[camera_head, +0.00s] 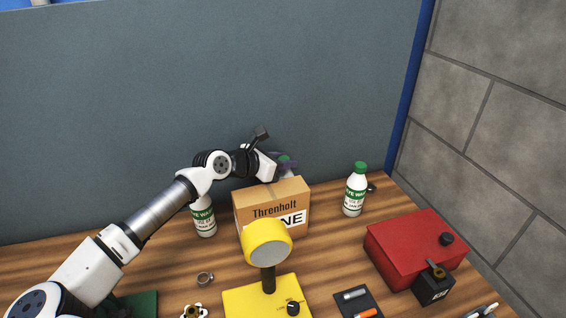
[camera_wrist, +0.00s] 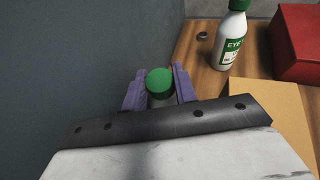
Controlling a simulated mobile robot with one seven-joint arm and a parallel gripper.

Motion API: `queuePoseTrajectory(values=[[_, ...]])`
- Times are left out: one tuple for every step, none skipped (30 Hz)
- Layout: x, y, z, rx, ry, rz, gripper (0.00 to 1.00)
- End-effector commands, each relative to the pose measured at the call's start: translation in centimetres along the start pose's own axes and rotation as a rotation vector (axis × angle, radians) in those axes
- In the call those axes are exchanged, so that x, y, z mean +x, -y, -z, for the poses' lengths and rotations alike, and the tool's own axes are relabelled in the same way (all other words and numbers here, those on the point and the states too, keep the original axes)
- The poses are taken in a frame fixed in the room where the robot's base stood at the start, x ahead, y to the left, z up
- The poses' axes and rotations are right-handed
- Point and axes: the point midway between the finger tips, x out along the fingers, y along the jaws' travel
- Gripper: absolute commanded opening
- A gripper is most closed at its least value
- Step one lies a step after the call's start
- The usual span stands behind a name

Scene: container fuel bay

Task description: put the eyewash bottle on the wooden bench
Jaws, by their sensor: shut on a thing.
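My gripper (camera_head: 283,163) is behind the cardboard box, near the back panel. In the wrist view its purple fingers (camera_wrist: 158,84) are shut on an eyewash bottle with a green cap (camera_wrist: 160,79). Only the cap and a little of this bottle (camera_head: 285,158) show; its base is hidden, so I cannot tell whether it touches the bench. A second eyewash bottle (camera_head: 355,190) stands upright on the wooden bench (camera_head: 333,245), right of the box; it also shows in the wrist view (camera_wrist: 231,40). A third (camera_head: 204,217) stands left of the box, partly behind my arm.
The cardboard box (camera_head: 270,203) stands in front of my gripper. Bare bench shows between the box and red case.

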Motion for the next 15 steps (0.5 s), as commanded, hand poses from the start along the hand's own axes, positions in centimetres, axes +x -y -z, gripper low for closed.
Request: queuePoseTrajectory(values=[[0.43,0.24,1.25,0.002,-0.018,0.008,0.00],[0.45,0.25,1.31,0.002,-0.019,0.008,0.00],[0.43,0.26,1.28,0.003,-0.020,0.009,0.00],[0.41,0.26,1.25,0.003,-0.020,0.009,0.00],[0.41,0.27,1.25,0.003,-0.020,0.009,0.00],[0.44,0.28,1.34,0.003,-0.022,0.009,0.33],[0.44,0.28,1.35,0.004,-0.021,0.009,0.37],[0.45,0.28,1.37,0.004,-0.021,0.009,0.41],[0.45,0.29,1.38,0.004,-0.021,0.009,0.46],[0.45,0.29,1.38,0.004,-0.021,0.009,0.50],[0.46,0.29,1.39,0.004,-0.021,0.009,0.50],[0.46,0.29,1.40,0.005,-0.021,0.009,0.50],[0.46,0.29,1.40,0.005,-0.021,0.009,0.50],[0.46,0.29,1.41,0.005,-0.021,0.009,0.50],[0.46,0.29,1.42,0.005,-0.021,0.009,0.50]])
